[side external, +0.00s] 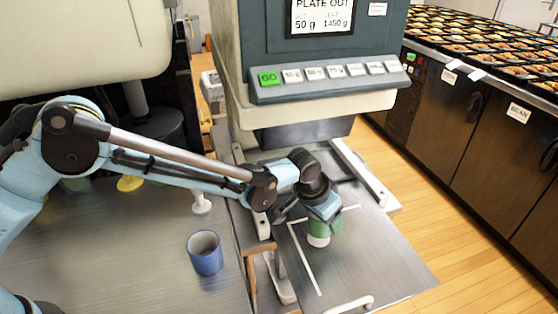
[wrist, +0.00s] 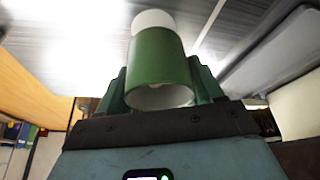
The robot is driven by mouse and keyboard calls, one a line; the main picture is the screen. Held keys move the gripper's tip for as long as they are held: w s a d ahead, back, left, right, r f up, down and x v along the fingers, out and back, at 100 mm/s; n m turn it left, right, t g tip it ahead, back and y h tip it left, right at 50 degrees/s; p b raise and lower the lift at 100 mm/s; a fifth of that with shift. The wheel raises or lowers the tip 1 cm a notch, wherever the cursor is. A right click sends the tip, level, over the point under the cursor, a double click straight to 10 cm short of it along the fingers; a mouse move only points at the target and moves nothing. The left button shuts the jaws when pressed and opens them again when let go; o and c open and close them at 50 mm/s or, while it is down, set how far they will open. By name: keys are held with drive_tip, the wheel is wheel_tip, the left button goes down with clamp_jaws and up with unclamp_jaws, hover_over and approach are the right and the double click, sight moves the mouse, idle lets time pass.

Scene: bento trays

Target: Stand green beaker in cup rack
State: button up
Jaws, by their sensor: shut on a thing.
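The green beaker (side external: 318,229) has a white lower end and hangs below my gripper (side external: 322,221) over the grey metal platform at the front of the dispensing machine. It looks roughly upright; I cannot tell whether its base touches the platform. In the wrist view the beaker (wrist: 158,55) sits between the two dark green fingers of my gripper (wrist: 158,85), its open end towards the camera. The gripper is shut on it. I cannot make out a cup rack with certainty; my arm hides part of the left counter.
A blue mug (side external: 205,254) stands on the left counter. A white peg-like piece (side external: 201,203) and a yellow disc (side external: 130,183) are behind it, close to my arm. The dispensing machine (side external: 320,95) rises behind the platform (side external: 375,265). Bento trays (side external: 500,45) line the right counter.

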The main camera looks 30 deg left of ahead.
drive_tip(key=s+d+r, duration=0.6)
drive_tip(key=s+r, duration=0.2)
drive_tip(key=s, duration=0.2)
drive_tip(key=s+a+r+m+g, duration=0.1)
drive_tip(key=s+a+m+g, duration=0.1)
drive_tip(key=s+m, duration=0.6)
drive_tip(key=s+a+r+m+g+h, duration=0.1)
drive_tip(key=s+a+r+m+g, duration=0.15)
drive_tip(key=s+m, duration=0.6)
drive_tip(key=s+a+m+g, duration=0.25)
drive_tip(key=s+m, duration=0.35)
drive_tip(key=s, duration=0.4)
drive_tip(key=shift+s+d+f, duration=0.1)
drive_tip(key=shift+d+f, duration=0.05)
drive_tip(key=shift+f, duration=1.55)
drive_tip(key=shift+s+d+f, duration=0.1)
drive_tip(key=shift+f, duration=1.55)
drive_tip(key=o, duration=0.9)
drive_tip(key=shift+f, duration=0.15)
